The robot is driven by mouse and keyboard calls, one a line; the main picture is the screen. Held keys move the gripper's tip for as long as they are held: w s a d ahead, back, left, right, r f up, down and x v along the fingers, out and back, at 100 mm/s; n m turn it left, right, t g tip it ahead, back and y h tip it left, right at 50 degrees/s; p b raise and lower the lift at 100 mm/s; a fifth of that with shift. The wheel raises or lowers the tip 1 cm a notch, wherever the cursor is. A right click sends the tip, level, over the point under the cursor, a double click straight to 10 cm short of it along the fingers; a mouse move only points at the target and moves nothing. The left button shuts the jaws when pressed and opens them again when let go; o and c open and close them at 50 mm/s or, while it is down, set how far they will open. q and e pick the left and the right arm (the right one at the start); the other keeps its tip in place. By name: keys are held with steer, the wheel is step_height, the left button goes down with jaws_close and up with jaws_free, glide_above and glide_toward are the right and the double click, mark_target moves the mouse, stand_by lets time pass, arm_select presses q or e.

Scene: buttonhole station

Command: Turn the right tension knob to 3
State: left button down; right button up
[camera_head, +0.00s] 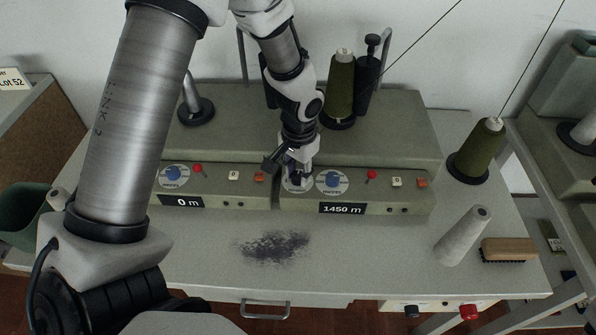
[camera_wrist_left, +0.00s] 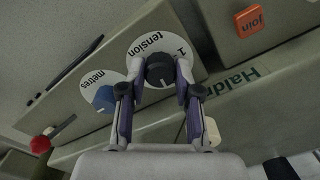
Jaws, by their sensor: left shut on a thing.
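The right tension knob (camera_wrist_left: 158,70) is a dark round knob on a white dial (camera_wrist_left: 140,45) marked "tension", with a 1 near its edge. My left gripper (camera_wrist_left: 159,78) has its two fingers shut on opposite sides of this knob. In the head view my left gripper (camera_head: 298,178) reaches down to the front of the right winding unit and mostly hides the knob. I cannot read the knob's setting for certain. My right gripper is not in view.
The blue metres knob (camera_head: 333,180) sits close beside the tension dial, above the "1450 m" display (camera_head: 342,209). A red-tipped lever (camera_head: 371,175) and orange button (camera_head: 422,183) are farther right. Green thread cones (camera_head: 480,150), a grey cone (camera_head: 463,235) and brush (camera_head: 508,249) stand right.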

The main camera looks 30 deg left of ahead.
mark_target(299, 175)
arm_select(q)
steer(key=shift+s+f+n, duration=0.15)
steer(key=shift+n, duration=0.55)
steer(key=c, duration=0.8)
jaws_free()
steer(key=shift+r, duration=0.25)
step_height(299, 175, up, 12)
steer(key=shift+w+d+f, duration=0.15)
steer(key=shift+w+f, duration=0.05)
